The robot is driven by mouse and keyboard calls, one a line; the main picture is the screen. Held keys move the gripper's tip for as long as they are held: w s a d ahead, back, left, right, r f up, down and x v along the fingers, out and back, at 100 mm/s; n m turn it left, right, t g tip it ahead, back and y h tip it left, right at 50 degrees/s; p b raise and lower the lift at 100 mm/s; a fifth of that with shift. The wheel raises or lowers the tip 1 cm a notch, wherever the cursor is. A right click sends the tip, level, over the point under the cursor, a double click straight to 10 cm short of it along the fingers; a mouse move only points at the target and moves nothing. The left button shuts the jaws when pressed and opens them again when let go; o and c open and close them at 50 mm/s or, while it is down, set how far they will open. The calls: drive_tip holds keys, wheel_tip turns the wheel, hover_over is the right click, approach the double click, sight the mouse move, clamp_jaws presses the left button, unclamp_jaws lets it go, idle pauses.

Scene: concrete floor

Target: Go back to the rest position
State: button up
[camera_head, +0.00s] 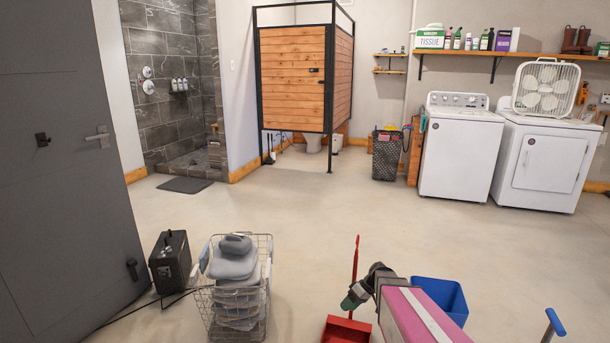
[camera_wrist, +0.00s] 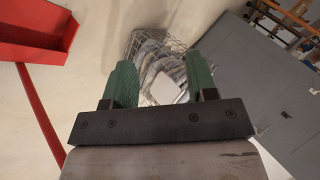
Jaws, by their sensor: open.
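My gripper (camera_head: 352,298) is low in front of me in the head view, right of the middle, with its green fingers pointing left. In the wrist view my gripper (camera_wrist: 159,62) has its two green fingers apart, with nothing held between them. A wire basket (camera_head: 262,300) with grey folded items (camera_head: 234,260) stands on the floor left of my gripper. In the wrist view the wire basket (camera_wrist: 140,38) shows beyond the fingers, apart from them. A red dustpan (camera_head: 346,331) with an upright red handle lies close by my gripper.
A blue bin (camera_head: 445,296) and a blue-ended handle (camera_head: 555,322) are at the right. A black case (camera_head: 170,262) stands by the grey door (camera_head: 60,180). A washer (camera_head: 458,150) and dryer (camera_head: 545,165) line the back right. The middle floor is clear.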

drive_tip(key=s+d+r+m+t+h, duration=0.1)
drive_tip(key=s+r+m+t+h, duration=0.1)
drive_tip(key=s+r+m+h, duration=0.6)
wheel_tip(320, 180, up, 5)
drive_tip(key=shift+s+d+f, duration=0.2)
drive_tip(key=shift+s+d, duration=0.2)
drive_tip(key=shift+s, duration=0.5)
